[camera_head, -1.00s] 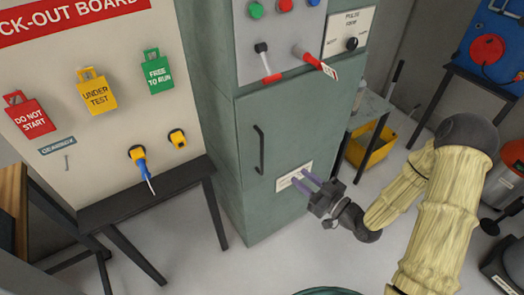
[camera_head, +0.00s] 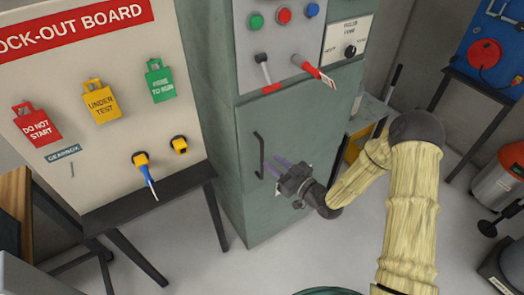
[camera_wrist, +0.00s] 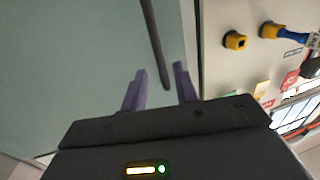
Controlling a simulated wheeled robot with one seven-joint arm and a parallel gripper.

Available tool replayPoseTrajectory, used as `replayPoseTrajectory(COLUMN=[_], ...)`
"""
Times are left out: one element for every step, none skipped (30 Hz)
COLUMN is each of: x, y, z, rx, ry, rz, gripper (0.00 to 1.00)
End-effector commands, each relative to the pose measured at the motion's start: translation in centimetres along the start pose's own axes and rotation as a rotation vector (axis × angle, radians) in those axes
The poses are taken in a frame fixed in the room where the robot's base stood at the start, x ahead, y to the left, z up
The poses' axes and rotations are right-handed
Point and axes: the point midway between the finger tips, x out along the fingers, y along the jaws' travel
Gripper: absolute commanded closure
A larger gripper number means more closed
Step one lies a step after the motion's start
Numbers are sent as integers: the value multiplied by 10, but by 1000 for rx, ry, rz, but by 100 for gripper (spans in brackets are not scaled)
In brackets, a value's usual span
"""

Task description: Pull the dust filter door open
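The dust filter door (camera_head: 300,130) is the green-grey front panel of the tall cabinet; it looks shut. Its dark vertical bar handle (camera_head: 259,155) is near the door's left edge. My gripper (camera_head: 277,166) is just right of the handle's lower part, fingers pointing at it. In the wrist view my two purple fingers (camera_wrist: 160,70) are apart, with nothing held. The handle (camera_wrist: 153,40) shows there as a dark bar whose lower end appears between the fingertips. I cannot tell whether they touch it.
Above the door is a control panel (camera_head: 285,45) with buttons and switches. A lock-out board (camera_head: 110,150) and a dark table (camera_head: 150,190) stand to the left. A small side table (camera_head: 368,110) with a yellow bin (camera_head: 354,148) is right of the cabinet. The floor before the cabinet is mostly clear.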

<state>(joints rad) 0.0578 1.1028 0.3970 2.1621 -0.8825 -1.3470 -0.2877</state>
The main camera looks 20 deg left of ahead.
Motion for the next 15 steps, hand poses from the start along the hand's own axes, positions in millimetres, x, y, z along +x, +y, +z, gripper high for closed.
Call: replayPoseTrajectory(x=[10,16,22,28,33,39,44,48,52,55,58,60,62,63,64], y=[-2,-1,-1,-1,-1,-1,-1,-1,-1,0,-1,-1,-1,0,0], z=[-2,-2,-2,-2,-2,-2,-2,-2,-2,-1,-1,-1,-1,-1,0], rx=[0,0,0,0,0,0,-1,-1,0,0,1,1,1,1,1], ry=[1,2,2,1,1,1,1,1,0,0,0,0,0,1,0], rz=[-3,-2,-2,-3,-3,-1,-1,-2,-2,-1,-1,-1,-1,0,0], gripper=[70,70,70,70,70,70,70,70,70,70,70,70,70,70,70])
